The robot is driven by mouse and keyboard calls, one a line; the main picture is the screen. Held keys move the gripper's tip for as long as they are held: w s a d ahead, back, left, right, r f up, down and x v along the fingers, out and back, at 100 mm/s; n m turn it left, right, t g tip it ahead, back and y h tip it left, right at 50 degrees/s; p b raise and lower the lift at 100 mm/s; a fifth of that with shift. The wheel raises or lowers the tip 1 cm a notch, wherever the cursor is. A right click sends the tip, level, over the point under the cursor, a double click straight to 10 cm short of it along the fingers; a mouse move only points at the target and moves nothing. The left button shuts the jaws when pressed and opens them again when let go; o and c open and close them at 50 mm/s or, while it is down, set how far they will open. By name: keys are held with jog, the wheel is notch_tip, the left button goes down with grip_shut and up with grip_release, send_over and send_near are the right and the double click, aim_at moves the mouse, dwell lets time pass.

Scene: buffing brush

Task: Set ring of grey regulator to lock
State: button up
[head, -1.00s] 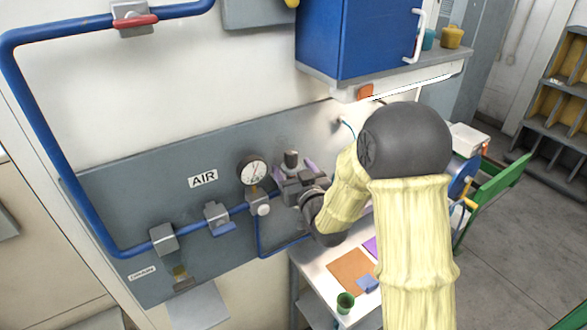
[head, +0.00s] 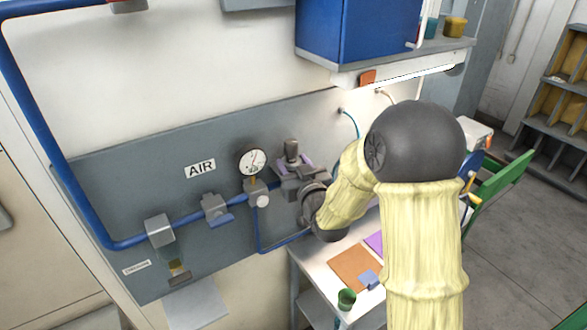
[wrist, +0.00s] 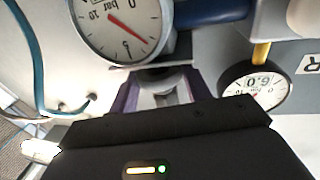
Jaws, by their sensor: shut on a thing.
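The grey regulator (head: 292,153) sits on the blue air line of the wall panel, right of a dial gauge; its dark top stands above my gripper. My gripper (head: 296,172) is at the regulator, with its purple-sided fingers around it. In the wrist view, the fingers (wrist: 162,97) are shut on a pale grey round part just below a large dial gauge (wrist: 118,25) with a red needle. I take this part to be the regulator's ring, but my gripper hides most of it. No lock marking is readable.
A smaller gauge (head: 252,161) is left of the regulator, beside the AIR label (head: 200,168). A blue valve lever (head: 215,210) and a drain unit (head: 178,270) are farther left. A white table (head: 320,265) with coloured sheets and a green cup (head: 346,298) stands below my arm.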

jog(key=shift+f, duration=0.3)
jog(key=o, duration=1.4)
jog(key=shift+r, duration=0.1)
jog(key=b+v, duration=1.6)
jog(key=v, duration=0.1)
jog(key=shift+s+r, duration=0.2)
jog(key=shift+s, duration=0.05)
